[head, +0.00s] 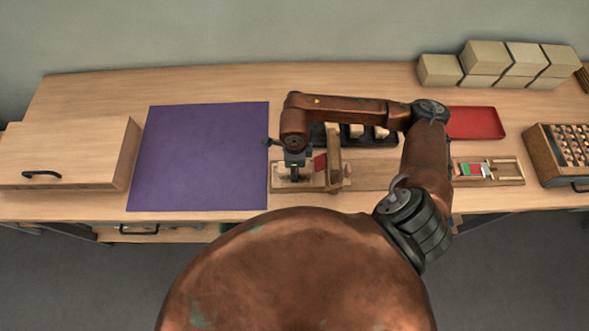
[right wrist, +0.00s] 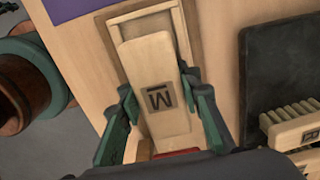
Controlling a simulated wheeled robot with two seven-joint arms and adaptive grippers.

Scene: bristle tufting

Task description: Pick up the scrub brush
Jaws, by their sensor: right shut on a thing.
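The scrub brush shows in the right wrist view as a pale wooden block (right wrist: 160,98) marked with a dark M; its bristles are hidden. It lies along a shallow wooden frame (right wrist: 118,50), its far end over or in the recess; I cannot tell if it is lifted. My right gripper (right wrist: 166,110) has its green fingers on both sides of the block and is shut on it. In the head view, my right gripper (head: 294,172) points down at the wooden fixture (head: 309,187), hiding most of the brush. My left gripper is not in view.
A purple mat (head: 200,155) lies clear to the left, beside a wooden box (head: 70,155). A dark rack with pale blocks stands behind the fixture. A red tray (head: 475,122), a small wooden tray (head: 488,171) and stacked blocks (head: 440,71) are to the right.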

